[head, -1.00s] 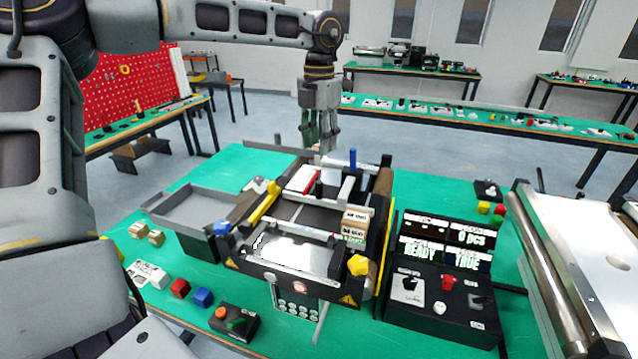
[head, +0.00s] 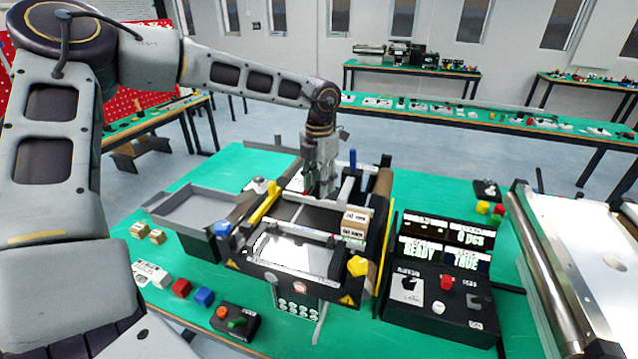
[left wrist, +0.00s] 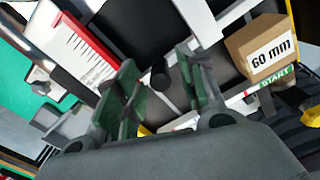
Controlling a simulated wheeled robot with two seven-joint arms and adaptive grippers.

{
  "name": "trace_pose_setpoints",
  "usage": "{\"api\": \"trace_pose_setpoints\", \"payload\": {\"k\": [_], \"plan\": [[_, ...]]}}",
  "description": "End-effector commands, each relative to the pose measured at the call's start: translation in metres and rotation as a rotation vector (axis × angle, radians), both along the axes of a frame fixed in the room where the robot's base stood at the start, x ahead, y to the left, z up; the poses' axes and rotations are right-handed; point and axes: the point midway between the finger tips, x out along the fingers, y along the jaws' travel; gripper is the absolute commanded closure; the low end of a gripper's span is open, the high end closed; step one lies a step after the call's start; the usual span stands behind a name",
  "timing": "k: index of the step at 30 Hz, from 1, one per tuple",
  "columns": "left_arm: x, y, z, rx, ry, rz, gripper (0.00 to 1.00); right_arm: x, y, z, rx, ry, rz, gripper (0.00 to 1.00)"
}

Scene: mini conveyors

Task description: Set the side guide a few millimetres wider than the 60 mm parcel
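The parcel (head: 355,222), a brown box marked 60 mm, sits at the right of the small conveyor's dark belt (head: 312,216). It also shows in the left wrist view (left wrist: 262,48). My left gripper (head: 322,190) points down over the far part of the conveyor, left of the parcel. In the left wrist view its green-padded fingers (left wrist: 158,70) are apart, with a dark round knob (left wrist: 160,77) between their tips; I cannot tell if they touch it. A red-edged white scale (left wrist: 84,52) lies to the left. Pale guide bars (left wrist: 200,20) cross beyond the fingers. My right gripper is out of view.
A blue post (head: 352,159) stands behind the gripper. A yellow bar (head: 264,203) runs along the conveyor's left, beside a grey tray (head: 190,212). A control box (head: 440,300) with lit displays stands right. Small blocks (head: 181,288) lie at front left.

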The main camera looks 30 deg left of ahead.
Motion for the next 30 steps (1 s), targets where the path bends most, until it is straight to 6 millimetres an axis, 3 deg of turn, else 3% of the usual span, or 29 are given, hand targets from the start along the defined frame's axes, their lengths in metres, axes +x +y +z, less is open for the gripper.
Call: {"api": "trace_pose_setpoints", "payload": {"k": [12,22,30], "plan": [[0.0,0.0,-0.006,0.0,-0.001,0.0,0.6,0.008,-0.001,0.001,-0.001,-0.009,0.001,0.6],[0.0,0.0,-0.005,0.0,-0.001,0.0,1.0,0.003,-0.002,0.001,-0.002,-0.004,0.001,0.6],[0.0,0.0,-0.005,0.0,-0.001,0.0,1.0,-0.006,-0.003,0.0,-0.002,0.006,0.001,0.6]]}}
